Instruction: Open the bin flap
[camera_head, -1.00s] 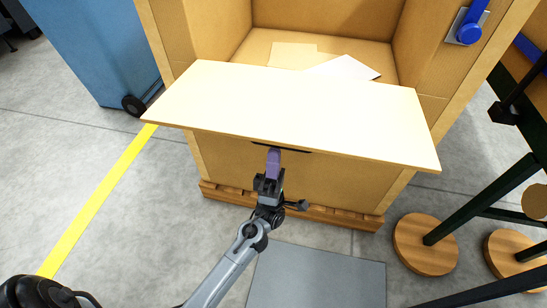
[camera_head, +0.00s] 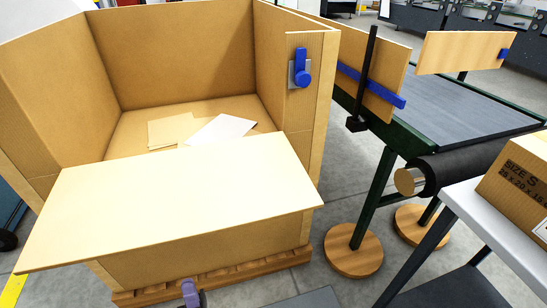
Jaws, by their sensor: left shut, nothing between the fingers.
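The bin (camera_head: 185,55) is a large tan cardboard box on a wooden pallet (camera_head: 215,282), at the left and centre. Its pale front flap (camera_head: 180,195) is folded outward and lies nearly flat, sloping toward me over the lower front wall. Two flat sheets lie on the floor inside. A blue latch handle (camera_head: 301,68) sits on a plate on the right wall's front edge. My left gripper (camera_head: 190,292) shows at the bottom edge as shut purple fingers, empty, below the flap and apart from it. My right gripper is not in view.
A green-framed conveyor (camera_head: 440,100) with a dark belt and round wooden feet (camera_head: 354,251) stands at the right. A table (camera_head: 500,230) with a cardboard carton (camera_head: 520,185) is at the lower right. Grey floor shows between.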

